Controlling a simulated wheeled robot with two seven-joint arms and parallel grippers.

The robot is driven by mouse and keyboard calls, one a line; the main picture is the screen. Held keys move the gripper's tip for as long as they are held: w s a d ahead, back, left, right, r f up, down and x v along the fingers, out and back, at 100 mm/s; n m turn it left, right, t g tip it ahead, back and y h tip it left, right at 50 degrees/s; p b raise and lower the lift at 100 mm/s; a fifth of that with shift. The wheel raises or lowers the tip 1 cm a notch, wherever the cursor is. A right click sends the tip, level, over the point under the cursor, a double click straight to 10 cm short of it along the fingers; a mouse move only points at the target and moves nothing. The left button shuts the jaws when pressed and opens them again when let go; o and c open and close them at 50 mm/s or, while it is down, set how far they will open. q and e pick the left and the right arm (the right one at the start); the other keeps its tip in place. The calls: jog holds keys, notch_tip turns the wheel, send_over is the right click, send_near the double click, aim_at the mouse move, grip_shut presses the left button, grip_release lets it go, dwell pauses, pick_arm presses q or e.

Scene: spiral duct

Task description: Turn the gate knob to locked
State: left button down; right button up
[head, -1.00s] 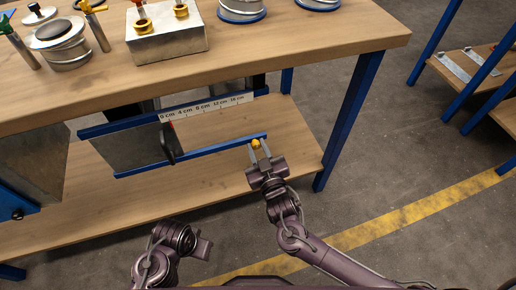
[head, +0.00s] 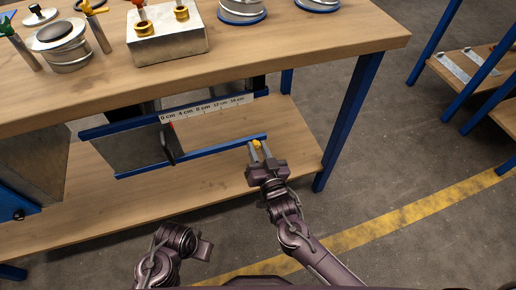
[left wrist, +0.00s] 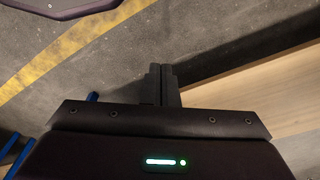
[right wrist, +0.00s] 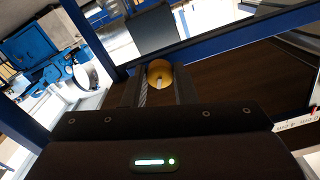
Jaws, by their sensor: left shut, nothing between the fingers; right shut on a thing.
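The yellow gate knob (head: 256,145) sits at the right end of the lower blue rail of the sliding gate. My right gripper (head: 260,151) is shut on it. In the right wrist view the round knob (right wrist: 160,72) lies between the two fingers (right wrist: 158,88), with a small pale mark on its face. The grey gate plate (head: 135,148) stands between the blue rails at the left, with a black handle (head: 168,145). The lock state cannot be read. My left gripper (left wrist: 161,84) is shut and empty, low in front of the bench and away from the gate.
A scale strip (head: 208,108) with a red pointer runs along the upper rail. The bench top (head: 300,45) above carries a metal box (head: 165,40), duct pieces and tools. A blue bench leg (head: 348,120) stands right of the knob. Open floor (head: 420,150) lies further right.

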jog(key=m, duration=0.3)
jog(key=m+p, duration=0.1)
jog(key=m, duration=0.3)
pick_arm(q)
notch_tip(320, 180, down, 8)
jog(key=a+p, duration=0.1)
jog(key=shift+s+a, duration=0.15)
jog(key=shift+s, duration=0.1)
pick_arm(e)
jog(key=shift+m, duration=1.9)
pick_arm(q)
jog(key=shift+s+f, duration=0.1)
pick_arm(e)
jog(key=o, duration=1)
jog(key=shift+s+d, duration=0.1)
